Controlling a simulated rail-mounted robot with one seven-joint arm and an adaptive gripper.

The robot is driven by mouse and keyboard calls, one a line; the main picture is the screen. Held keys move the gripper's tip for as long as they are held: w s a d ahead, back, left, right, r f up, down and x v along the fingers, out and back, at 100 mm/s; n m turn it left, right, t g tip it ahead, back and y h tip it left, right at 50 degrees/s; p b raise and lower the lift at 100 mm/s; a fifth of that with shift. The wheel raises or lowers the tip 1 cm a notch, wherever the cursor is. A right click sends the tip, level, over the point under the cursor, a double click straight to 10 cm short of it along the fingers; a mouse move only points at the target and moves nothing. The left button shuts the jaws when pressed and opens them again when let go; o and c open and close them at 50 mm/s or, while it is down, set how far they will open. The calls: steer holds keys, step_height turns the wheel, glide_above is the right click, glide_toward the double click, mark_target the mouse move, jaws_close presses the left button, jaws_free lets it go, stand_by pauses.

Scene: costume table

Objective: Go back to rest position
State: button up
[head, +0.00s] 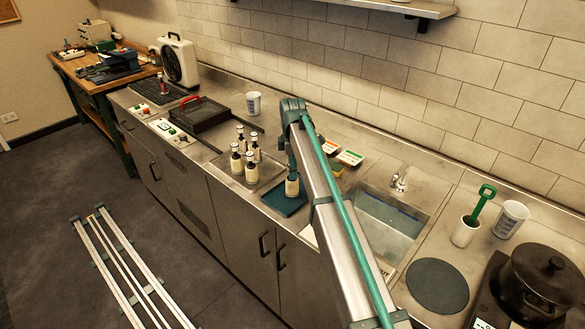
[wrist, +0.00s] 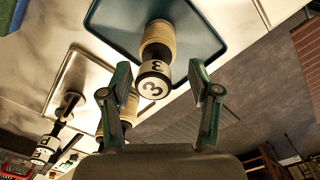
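My gripper (wrist: 160,70) is open, its two fingers apart with visible gaps on both sides of a bottle (wrist: 157,48) whose white cap reads 3. In the head view the same bottle (head: 292,187) stands upright on a dark blue tray (head: 276,203), and my gripper (head: 291,172) is just above it, pointing down. The blue tray also shows in the wrist view (wrist: 205,38). My arm reaches in from the lower right of the head view. It hides part of the counter behind it.
Several bottles (head: 249,166) stand on a metal tray (head: 270,172) left of the blue tray. The sink (head: 385,225) and a black pot (head: 545,272) are to the right.

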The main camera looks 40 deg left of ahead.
steer(key=o, duration=0.4)
steer(key=shift+r+p, duration=1.5)
steer(key=shift+r, duration=2)
